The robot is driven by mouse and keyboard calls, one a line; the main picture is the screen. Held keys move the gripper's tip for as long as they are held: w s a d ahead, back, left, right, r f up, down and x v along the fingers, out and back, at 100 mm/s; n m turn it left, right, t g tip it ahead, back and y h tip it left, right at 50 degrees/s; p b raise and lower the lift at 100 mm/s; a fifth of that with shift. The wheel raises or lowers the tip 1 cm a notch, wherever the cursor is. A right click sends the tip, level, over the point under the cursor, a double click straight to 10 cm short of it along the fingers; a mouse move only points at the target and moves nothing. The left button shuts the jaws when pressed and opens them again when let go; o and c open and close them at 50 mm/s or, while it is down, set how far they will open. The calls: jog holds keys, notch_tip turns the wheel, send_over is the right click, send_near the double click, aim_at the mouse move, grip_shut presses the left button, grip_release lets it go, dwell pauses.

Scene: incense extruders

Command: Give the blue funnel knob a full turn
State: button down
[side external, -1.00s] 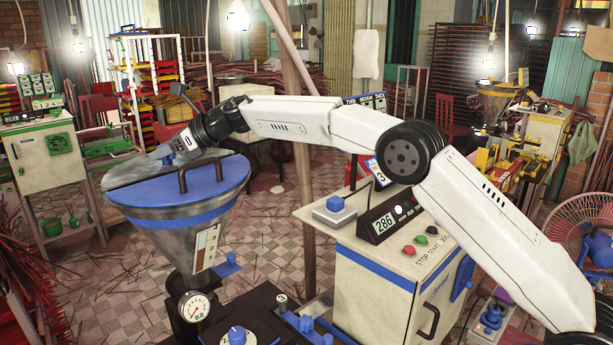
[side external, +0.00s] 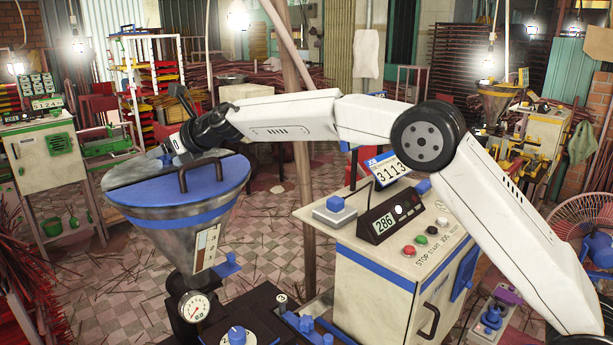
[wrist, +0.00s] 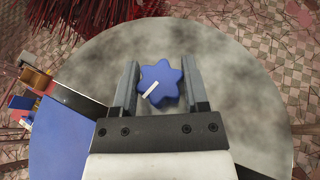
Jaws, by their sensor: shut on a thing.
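The blue funnel knob (wrist: 158,83) is star-shaped with a white mark pointing to the lower left in the wrist view. It sits over the grey mottled top of the funnel (wrist: 255,80). My gripper (wrist: 162,72) has one finger on each side of the knob and is shut on it. In the side external view, my gripper (side external: 166,156) is at the back left of the funnel's top, and the knob is hidden there. The funnel (side external: 180,235) is a metal cone with a blue band and a half-round blue lid (side external: 185,185) with a dark handle.
A cream cabinet (side external: 385,285) with buttons and displays stands to the right of the funnel. A round gauge (side external: 195,306) and a lower blue knob (side external: 237,336) are below the funnel. A wooden pole (side external: 303,180) stands behind. Incense sticks lie on the floor.

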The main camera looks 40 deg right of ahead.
jog(key=shift+c, duration=0.5)
grip_release()
jog(key=shift+v, duration=3.9)
